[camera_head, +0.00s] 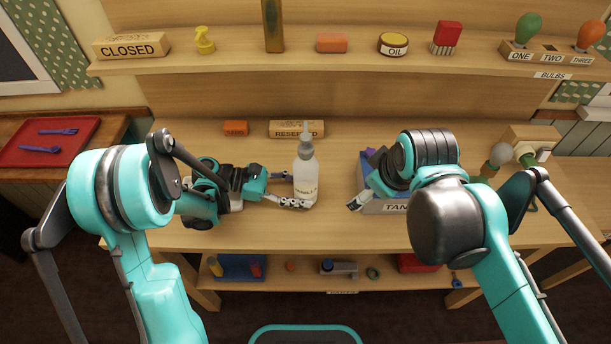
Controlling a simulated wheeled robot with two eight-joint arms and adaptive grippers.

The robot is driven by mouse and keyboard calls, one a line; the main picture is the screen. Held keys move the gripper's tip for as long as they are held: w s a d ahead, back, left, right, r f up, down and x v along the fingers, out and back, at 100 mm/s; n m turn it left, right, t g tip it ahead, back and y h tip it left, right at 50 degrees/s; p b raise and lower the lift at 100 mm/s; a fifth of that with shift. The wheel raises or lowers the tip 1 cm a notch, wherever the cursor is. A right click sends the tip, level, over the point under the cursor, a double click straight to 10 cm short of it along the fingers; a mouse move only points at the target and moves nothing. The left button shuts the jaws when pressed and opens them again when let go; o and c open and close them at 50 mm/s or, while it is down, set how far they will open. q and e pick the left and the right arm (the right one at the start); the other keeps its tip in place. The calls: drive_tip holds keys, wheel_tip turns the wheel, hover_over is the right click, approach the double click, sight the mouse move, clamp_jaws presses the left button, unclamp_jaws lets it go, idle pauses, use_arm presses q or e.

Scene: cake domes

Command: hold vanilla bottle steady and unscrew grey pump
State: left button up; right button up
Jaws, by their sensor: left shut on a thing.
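The vanilla bottle (306,172) is white and stands upright on the table, near the middle of the view. Its grey pump (306,133) sits on top, with a narrow tip pointing up. My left gripper (293,190) reaches in from the left and is shut on the lower part of the bottle. My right gripper (357,202) is low to the right of the bottle, in front of a grey-blue bin, apart from the bottle. My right arm hides most of that gripper, so its opening does not show clearly.
The bin (385,207), its label partly hidden, stands right of the bottle. A RESERVED block (297,129) and an orange block (236,128) lie behind. An upper shelf (280,65) holds several items. A red tray (45,142) is at far left. The table front is clear.

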sight(306, 135)
drive_tip(key=w+a+r+n+g, duration=0.1)
drive_tip(key=w+a+r+n, duration=0.1)
drive_tip(key=a+r+n, duration=0.2)
drive_tip(key=w+a+r+n+g, duration=0.2)
drive_tip(key=r+n, duration=0.5)
drive_tip(key=n, duration=0.4)
drive_tip(key=w+a+r+n+g, duration=0.2)
drive_tip(key=w+a+r+n, duration=0.2)
drive_tip(key=a+n, duration=0.3)
drive_tip(key=shift+a+r+n, duration=0.1)
drive_tip(key=shift+r+n, duration=0.5)
drive_tip(key=shift+r, duration=0.1)
drive_tip(key=shift+a+f+n, duration=0.15)
drive_tip(key=shift+f+n, duration=0.2)
drive_tip(key=shift+f, duration=1)
drive_tip(key=shift+a+f+n, duration=0.2)
drive_tip(key=shift+f+n, duration=0.1)
drive_tip(key=shift+f, duration=1.1)
drive_tip(key=shift+a+f+n, duration=0.15)
drive_tip(key=shift+f+n, duration=0.2)
drive_tip(key=shift+f, duration=1)
